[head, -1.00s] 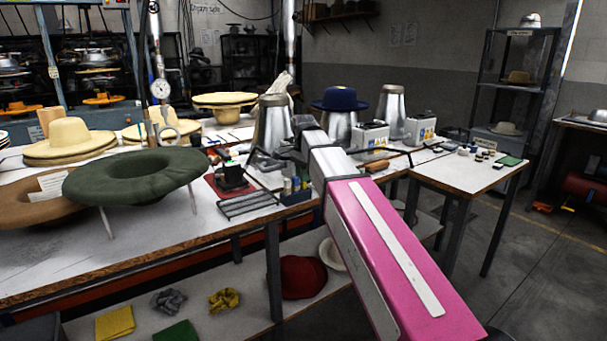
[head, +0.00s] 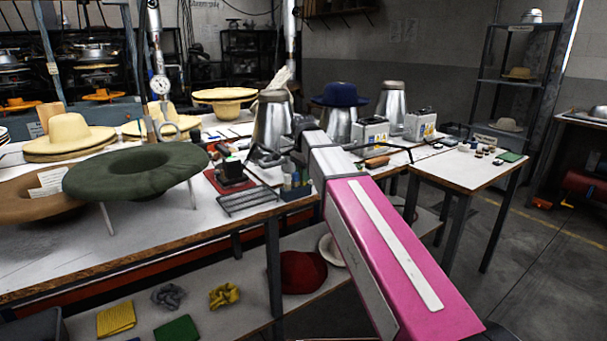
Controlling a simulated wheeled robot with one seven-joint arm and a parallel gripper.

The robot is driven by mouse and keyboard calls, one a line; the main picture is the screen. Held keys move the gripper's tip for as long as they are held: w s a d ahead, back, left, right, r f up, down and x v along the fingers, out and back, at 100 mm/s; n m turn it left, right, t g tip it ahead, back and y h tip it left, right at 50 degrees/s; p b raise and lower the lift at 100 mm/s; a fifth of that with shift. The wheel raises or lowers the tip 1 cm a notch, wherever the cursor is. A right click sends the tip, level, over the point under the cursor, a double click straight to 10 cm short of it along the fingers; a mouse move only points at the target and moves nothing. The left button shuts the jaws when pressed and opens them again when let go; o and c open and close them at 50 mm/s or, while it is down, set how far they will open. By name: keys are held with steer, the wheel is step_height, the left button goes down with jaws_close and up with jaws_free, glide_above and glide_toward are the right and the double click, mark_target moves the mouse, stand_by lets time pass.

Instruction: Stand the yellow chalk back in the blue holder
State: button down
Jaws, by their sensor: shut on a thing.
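The blue holder (head: 298,192) stands on the bench near its front edge, with several small upright sticks in it, too small to tell apart by colour. My arm reaches in from the lower right and ends just above and behind the holder. My gripper (head: 297,158) is a small dark shape below the arm's end, close over the holder and partly hidden by my arm. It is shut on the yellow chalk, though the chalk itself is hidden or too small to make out. I cannot tell whether the chalk touches the holder.
A wire rack (head: 248,201) and a red mat (head: 215,180) with a black block lie left of the holder. A green hat (head: 135,170) stands further left. Metal cones, a blue hat (head: 340,96) and grey boxes (head: 371,132) stand behind. A side table (head: 465,175) is at right.

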stand_by(0.4)
steer(key=c, duration=0.9)
jaws_free()
steer(key=shift+r, duration=0.15)
steer(key=shift+r, duration=3.6)
